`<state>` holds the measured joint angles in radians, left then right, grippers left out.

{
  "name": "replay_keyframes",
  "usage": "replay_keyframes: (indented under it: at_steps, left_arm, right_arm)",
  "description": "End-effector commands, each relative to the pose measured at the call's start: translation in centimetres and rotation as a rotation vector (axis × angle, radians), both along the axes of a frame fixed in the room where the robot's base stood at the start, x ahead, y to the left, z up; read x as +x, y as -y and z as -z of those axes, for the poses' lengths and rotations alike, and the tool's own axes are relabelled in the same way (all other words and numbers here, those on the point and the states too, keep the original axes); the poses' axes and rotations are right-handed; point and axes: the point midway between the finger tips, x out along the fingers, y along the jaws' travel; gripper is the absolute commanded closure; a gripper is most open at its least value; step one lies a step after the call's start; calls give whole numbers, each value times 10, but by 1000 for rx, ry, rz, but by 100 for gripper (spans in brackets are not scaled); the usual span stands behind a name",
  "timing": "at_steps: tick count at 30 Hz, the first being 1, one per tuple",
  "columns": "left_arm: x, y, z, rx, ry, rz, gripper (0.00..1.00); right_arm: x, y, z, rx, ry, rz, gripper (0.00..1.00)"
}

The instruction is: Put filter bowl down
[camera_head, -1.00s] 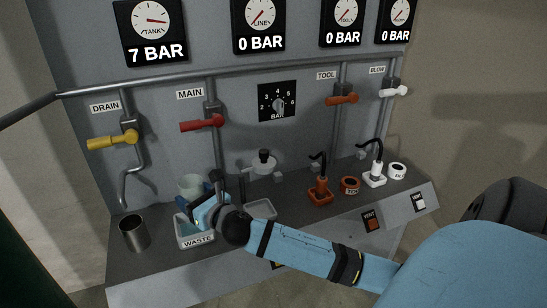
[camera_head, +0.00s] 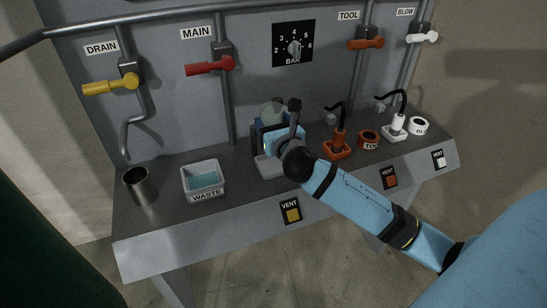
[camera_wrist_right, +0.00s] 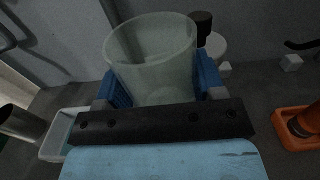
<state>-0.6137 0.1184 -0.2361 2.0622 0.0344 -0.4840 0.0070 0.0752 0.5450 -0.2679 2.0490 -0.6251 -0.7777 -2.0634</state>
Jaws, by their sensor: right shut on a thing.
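The filter bowl is a translucent pale-green cup (camera_head: 272,112), upright, partly hidden behind my right gripper (camera_head: 275,137) in the head view. In the right wrist view the bowl (camera_wrist_right: 150,62) stands open end up between the blue finger pads, and the gripper is shut on it. The gripper is above or at a small grey tray (camera_head: 268,170) on the bench, mostly covered by the gripper. I cannot tell whether the bowl's bottom touches anything. My left gripper is not in view.
Left of the gripper are the WASTE container (camera_head: 204,192) with bluish liquid and a metal cup (camera_head: 140,186). To the right stand an orange holder (camera_head: 337,150), an orange TOOL roll (camera_head: 369,140) and a white holder (camera_head: 394,132). Pipes and valve handles run along the panel behind.

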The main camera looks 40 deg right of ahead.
Motion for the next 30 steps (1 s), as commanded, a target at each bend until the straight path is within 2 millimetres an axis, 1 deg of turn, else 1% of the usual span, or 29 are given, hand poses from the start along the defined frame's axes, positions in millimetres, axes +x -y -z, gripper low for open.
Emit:
replay_keyframes:
  at_steps: [1,4,7,14,18,20,21,22,24,25,26,27,28,29,30]
  left_arm:
    - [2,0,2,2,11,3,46]
    - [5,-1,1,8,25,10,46]
    - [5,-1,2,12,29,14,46]
    - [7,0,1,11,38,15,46]
    - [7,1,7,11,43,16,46]
    - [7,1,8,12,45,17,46]
    - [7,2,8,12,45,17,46]
    - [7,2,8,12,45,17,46]
    - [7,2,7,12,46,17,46]
    - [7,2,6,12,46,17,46]
    - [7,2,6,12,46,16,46]
    - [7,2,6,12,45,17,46]
    - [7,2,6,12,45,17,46]
    - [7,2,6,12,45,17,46]
    - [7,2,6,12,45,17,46]
  right_arm:
    - [0,0,18,2,-4,2,65]
    - [0,0,40,2,-3,2,65]
    - [0,0,53,1,-1,1,65]
    - [0,0,68,0,0,1,65]
    - [0,0,91,1,-1,1,65]
    - [0,0,99,1,-1,0,65]
    - [0,0,102,0,-1,1,69]
    - [0,0,103,-1,0,0,70]
    - [0,0,102,-2,0,0,80]
    - [0,0,102,-2,0,0,80]
    - [0,0,102,-2,0,0,86]
    - [0,0,102,-2,0,0,86]
    - [0,0,102,-2,-1,0,33]
    - [0,0,102,-2,-1,0,26]
    - [0,0,102,-2,-1,0,17]
